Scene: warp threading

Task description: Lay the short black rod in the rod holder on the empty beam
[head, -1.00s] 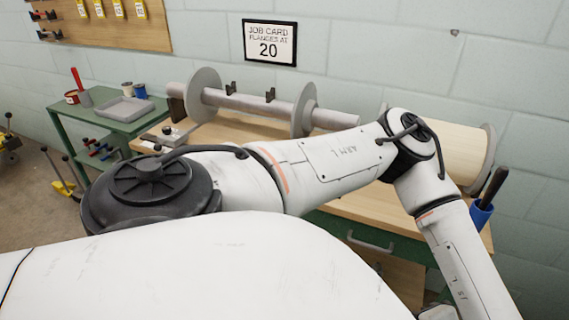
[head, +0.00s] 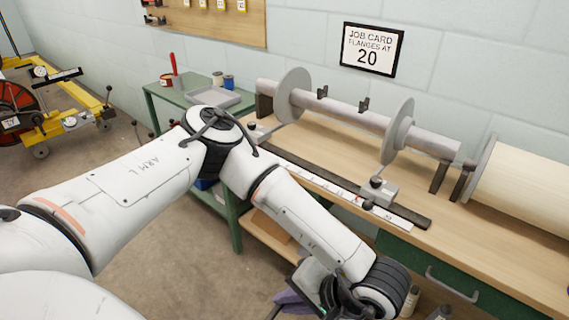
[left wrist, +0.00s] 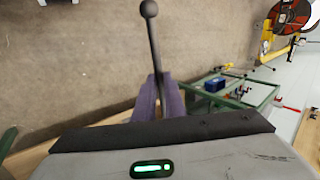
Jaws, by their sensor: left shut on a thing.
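My left gripper (head: 290,303), with purple fingers, is low in front of the bench at the bottom of the head view. In the left wrist view the fingers (left wrist: 158,98) are shut on a short dark rod (left wrist: 154,45) with a ball end, which sticks out beyond them over the floor. The empty beam (head: 345,115) is a bare grey cylinder with two round flanges, lying in stands at the back of the bench, well apart from the gripper.
A black rail with a white scale (head: 392,218) and a metal block (head: 378,190) lies before the beam. A wound beam (head: 530,190) is at the right. A green side table (head: 165,100) holds a grey tray (head: 215,98). A yellow cart (head: 75,120) stands far left.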

